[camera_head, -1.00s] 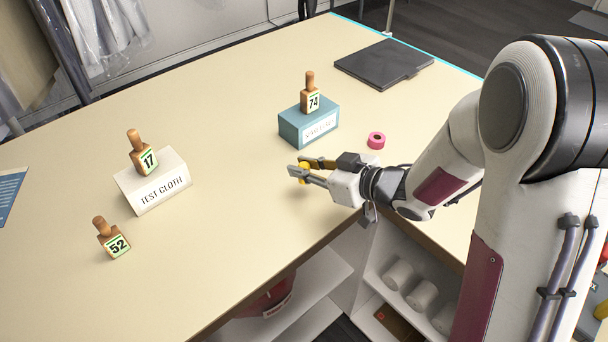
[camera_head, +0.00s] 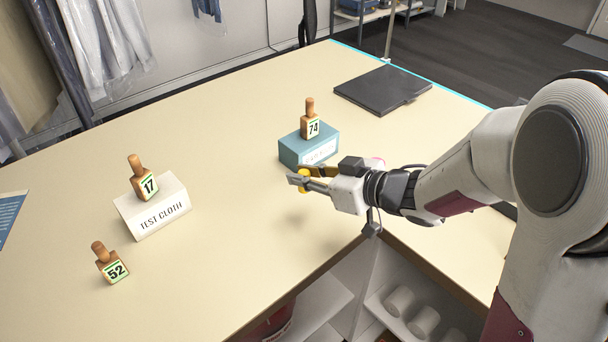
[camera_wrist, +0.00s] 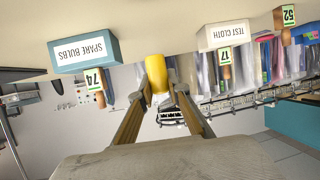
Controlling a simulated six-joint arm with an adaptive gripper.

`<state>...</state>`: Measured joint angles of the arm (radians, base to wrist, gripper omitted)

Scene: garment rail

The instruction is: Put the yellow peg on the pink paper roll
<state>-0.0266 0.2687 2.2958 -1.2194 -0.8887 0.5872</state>
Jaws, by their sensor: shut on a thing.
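My gripper (camera_head: 305,180) is shut on the yellow peg (camera_head: 303,183) and holds it above the table, in front of the blue box. In the wrist view the yellow peg (camera_wrist: 157,74) is upright in the picture between the two fingers. The pink paper roll (camera_head: 377,161) is mostly hidden behind my gripper and wrist; only a small bit of it shows. It cannot be made out in the wrist view.
A blue box (camera_head: 293,153) with wooden stamp 74 (camera_head: 310,115) stands close behind my gripper. A white TEST CLOTH block (camera_head: 165,214) with stamp 17 (camera_head: 140,170) and stamp 52 (camera_head: 108,262) are left. A dark folder (camera_head: 381,88) lies at the back. The middle of the table (camera_head: 230,215) is clear.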

